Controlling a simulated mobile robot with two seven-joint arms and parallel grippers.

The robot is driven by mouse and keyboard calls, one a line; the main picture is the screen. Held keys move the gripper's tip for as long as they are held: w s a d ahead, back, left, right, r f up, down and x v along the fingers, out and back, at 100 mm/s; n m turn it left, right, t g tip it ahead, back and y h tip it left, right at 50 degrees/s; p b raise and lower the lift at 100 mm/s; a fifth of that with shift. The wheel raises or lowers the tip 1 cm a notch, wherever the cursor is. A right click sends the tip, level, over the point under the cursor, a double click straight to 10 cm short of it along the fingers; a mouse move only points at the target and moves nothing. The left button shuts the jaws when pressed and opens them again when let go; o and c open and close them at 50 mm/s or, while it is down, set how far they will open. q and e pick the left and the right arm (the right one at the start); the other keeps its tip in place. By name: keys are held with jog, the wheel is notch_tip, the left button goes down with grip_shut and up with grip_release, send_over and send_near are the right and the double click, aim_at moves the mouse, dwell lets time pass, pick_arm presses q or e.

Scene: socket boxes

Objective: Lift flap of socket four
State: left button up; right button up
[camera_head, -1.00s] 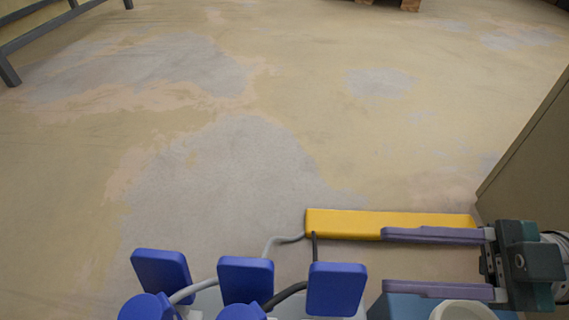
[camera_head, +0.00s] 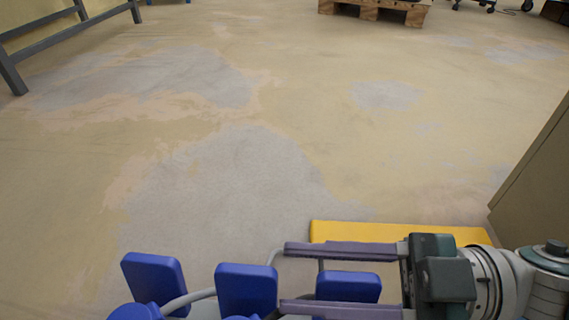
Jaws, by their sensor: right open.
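Several blue socket flaps stand along the bottom edge: one at the left (camera_head: 155,278), one in the middle (camera_head: 246,289) and one at the right (camera_head: 348,286). Their sockets are mostly cut off by the frame, and no numbers show on them. My right gripper (camera_head: 284,279) comes in from the right with its two long purple-grey fingers apart, pointing left. The right flap shows between the fingers, and the lower finger crosses its bottom part. I cannot tell whether they touch. The fingertips reach the middle flap's right side. My left gripper is not in view.
A yellow bar (camera_head: 450,234) lies behind the right gripper. Grey cables (camera_head: 190,300) run among the flaps. A cabinet side (camera_head: 535,170) stands at the right. A wooden pallet (camera_head: 375,10) and a grey metal frame (camera_head: 70,35) are far off. The floor between is clear.

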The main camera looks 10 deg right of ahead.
jog(key=shift+s, duration=0.1)
grip_shut()
dwell(1.2)
